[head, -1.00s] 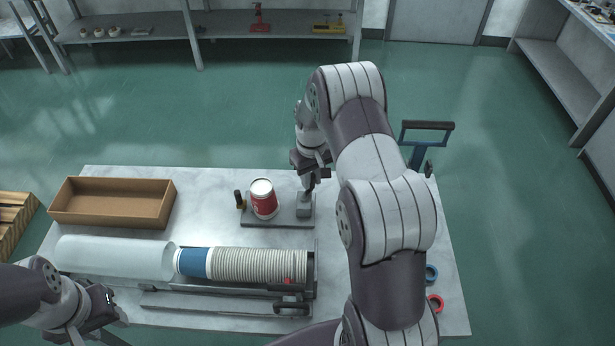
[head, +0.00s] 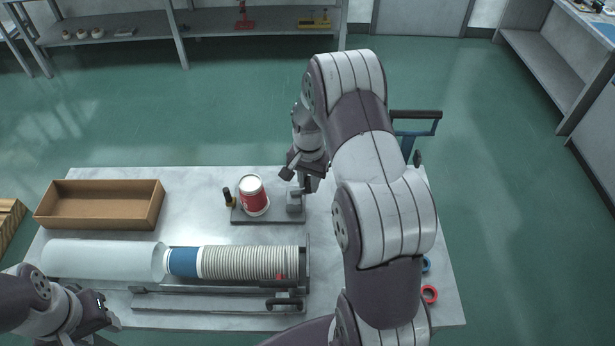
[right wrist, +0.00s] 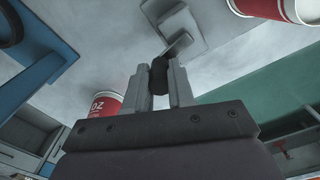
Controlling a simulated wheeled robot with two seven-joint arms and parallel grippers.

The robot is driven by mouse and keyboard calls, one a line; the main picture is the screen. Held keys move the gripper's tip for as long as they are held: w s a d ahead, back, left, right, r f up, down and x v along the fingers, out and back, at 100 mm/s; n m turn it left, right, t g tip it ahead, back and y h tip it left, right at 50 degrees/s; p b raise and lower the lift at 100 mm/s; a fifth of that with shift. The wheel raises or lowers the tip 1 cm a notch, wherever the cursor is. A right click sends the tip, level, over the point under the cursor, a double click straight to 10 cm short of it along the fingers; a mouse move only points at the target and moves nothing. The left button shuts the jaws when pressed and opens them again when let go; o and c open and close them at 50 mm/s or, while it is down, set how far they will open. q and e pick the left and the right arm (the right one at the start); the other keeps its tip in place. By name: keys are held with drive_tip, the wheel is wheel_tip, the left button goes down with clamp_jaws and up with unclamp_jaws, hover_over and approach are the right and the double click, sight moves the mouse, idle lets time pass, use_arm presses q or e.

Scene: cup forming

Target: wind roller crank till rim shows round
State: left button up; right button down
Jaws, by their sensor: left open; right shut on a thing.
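The roller stand is a grey plate (head: 262,217) with a grey block (head: 295,201) at its right end. A red and white cup (head: 254,203) sits on the plate, tilted slightly; its rim is too small to judge. The cup's edge also shows at the top of the right wrist view (right wrist: 275,10). My right gripper (head: 309,186) is just right of the block. In the right wrist view it is shut on the dark crank knob (right wrist: 159,76), whose metal arm (right wrist: 178,45) runs to the block. My left gripper (head: 110,320) is open and empty at the table's lower left.
A rack of stacked cups (head: 250,262) in a long sleeve lies along the front. An empty brown box (head: 100,222) is at the back left. Another red cup (right wrist: 106,104) shows in the right wrist view.

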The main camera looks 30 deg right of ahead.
drive_tip(key=m, duration=0.2)
drive_tip(key=s+m, duration=0.1)
drive_tip(key=shift+a+m, duration=0.35)
drive_tip(key=shift+m, duration=0.05)
drive_tip(key=m, duration=0.2)
drive_tip(key=shift+s+a+m, duration=0.3)
drive_tip(key=shift+s+a, duration=0.05)
drive_tip(key=m, duration=0.2)
drive_tip(key=a+m, duration=0.1)
drive_tip(key=shift+s+m, duration=0.3)
drive_tip(key=m, duration=0.1)
drive_tip(key=a+m, duration=0.1)
drive_tip(key=shift+m, duration=0.4)
drive_tip(key=m, duration=0.1)
drive_tip(key=a+m, duration=0.1)
drive_tip(key=m, duration=0.1)
drive_tip(key=shift+a+r, duration=0.1)
drive_tip(key=shift+a, duration=0.05)
drive_tip(key=shift+w+a+m, duration=0.1)
drive_tip(key=shift+a+m, duration=0.15)
drive_tip(key=shift+m, duration=0.7)
drive_tip(key=shift+w+a+m, duration=0.1)
drive_tip(key=shift+a+m, duration=0.15)
drive_tip(key=shift+m, duration=0.7)
drive_tip(key=c, duration=1)
unclamp_jaws()
